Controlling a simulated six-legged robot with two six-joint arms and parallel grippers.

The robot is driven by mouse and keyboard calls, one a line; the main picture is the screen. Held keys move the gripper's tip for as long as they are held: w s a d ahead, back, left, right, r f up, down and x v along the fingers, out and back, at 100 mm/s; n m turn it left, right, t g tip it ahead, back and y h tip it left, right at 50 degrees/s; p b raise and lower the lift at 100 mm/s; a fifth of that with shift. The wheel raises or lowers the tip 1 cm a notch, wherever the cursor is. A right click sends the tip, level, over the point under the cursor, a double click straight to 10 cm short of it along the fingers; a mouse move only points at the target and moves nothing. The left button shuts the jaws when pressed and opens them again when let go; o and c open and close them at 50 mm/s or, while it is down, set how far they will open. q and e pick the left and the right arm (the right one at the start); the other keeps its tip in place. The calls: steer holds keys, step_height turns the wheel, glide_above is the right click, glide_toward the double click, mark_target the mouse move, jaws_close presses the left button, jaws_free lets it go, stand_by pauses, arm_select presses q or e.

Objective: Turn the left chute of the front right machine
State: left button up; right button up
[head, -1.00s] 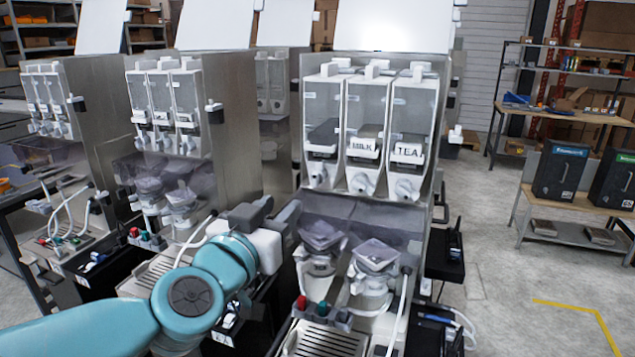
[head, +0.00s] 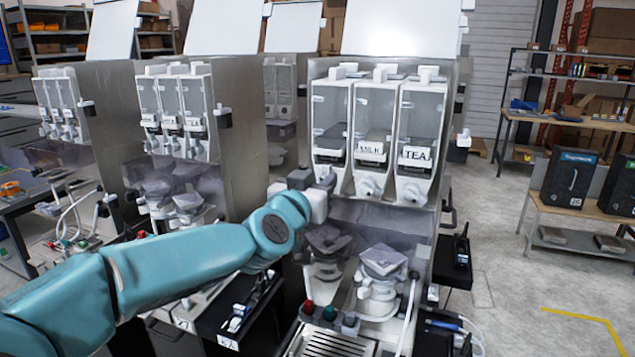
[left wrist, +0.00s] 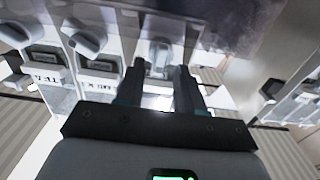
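The front right machine (head: 448,120) has three clear canisters side by side, with MILK on the middle one and TEA on the right one. Its left chute is hidden behind my left gripper (head: 312,190) in the head view. In the left wrist view, which is upside down, my left gripper (left wrist: 159,72) is open, its two dark fingers apart. A pale chute (left wrist: 160,52) shows in the gap between the fingertips; I cannot tell if they touch it. The middle chute (head: 368,186) and right chute (head: 411,192) are free. My right gripper is not in view.
Funnels (head: 382,262) and a drip grille (head: 325,344) are below the chutes. Another machine (head: 235,110) stands close on the left. A black holder (head: 452,262) is on the right side. Open floor and a low bench (head: 545,212) lie further right.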

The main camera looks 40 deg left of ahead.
arm_select(q)
steer(key=shift+w+d, duration=0.1)
steer(key=shift+w, duration=0.05)
jaws_close()
steer(key=shift+f, duration=0.1)
steer(key=n, duration=0.2)
steer(key=n+b, duration=0.1)
steer(key=n, duration=0.1)
steer(key=n+b, duration=0.1)
steer(key=shift+a+f+n, duration=0.25)
steer(key=shift+a+n, duration=0.05)
steer(key=shift+n, duration=0.1)
steer(key=shift+a+f+n+b, duration=0.15)
steer(key=shift+n+b, duration=0.85)
steer(key=shift+n, duration=2)
steer(key=shift+f+n+b, duration=0.3)
steer(key=shift+n+b, duration=0.75)
steer(key=shift+n, duration=1.95)
steer(key=shift+a+f+n+b, duration=0.15)
steer(key=shift+n+b, duration=0.85)
steer(key=shift+n, duration=2)
